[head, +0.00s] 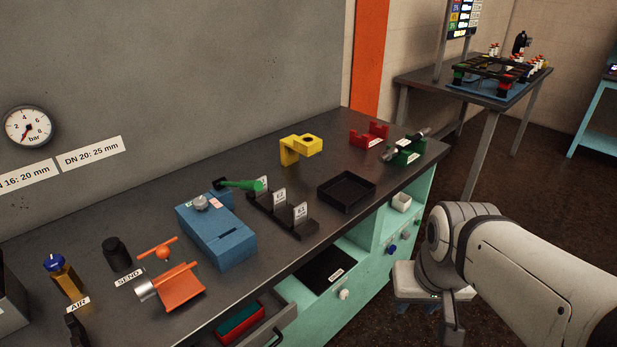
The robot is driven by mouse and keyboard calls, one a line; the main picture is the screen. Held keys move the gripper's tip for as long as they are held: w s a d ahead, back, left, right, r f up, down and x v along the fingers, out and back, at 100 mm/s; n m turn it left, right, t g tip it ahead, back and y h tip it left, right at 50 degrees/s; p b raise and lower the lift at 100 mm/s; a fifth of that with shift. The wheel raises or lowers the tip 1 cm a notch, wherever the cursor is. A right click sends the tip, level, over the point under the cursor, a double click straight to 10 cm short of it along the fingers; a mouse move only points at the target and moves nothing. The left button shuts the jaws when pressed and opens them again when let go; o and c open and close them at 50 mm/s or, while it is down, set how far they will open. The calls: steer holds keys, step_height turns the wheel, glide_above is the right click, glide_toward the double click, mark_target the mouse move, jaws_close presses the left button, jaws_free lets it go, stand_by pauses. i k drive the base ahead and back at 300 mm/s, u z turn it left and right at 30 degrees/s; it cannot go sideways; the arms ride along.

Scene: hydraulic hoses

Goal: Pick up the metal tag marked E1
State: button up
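A black rack (283,217) on the dark workbench holds upright metal tags in a row. The middle tag (279,196) seems to read E2, and the mark on the near tag (300,210) is too small to read surely, perhaps E3. The far tag (263,185) is partly behind a green-handled tool; its mark is unreadable, so I cannot tell for sure which tag is E1. My gripper (430,318) hangs low at the right, off the bench front and well apart from the rack.
A blue box (216,236) stands left of the rack, with the green-handled tool (240,184) reaching toward the tags. A black tray (346,191) and a yellow bracket (300,148) stand to the right. An open drawer (240,322) juts out below the bench front.

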mark_target(300, 212)
steer(key=i, duration=0.85)
steer(key=z, duration=0.05)
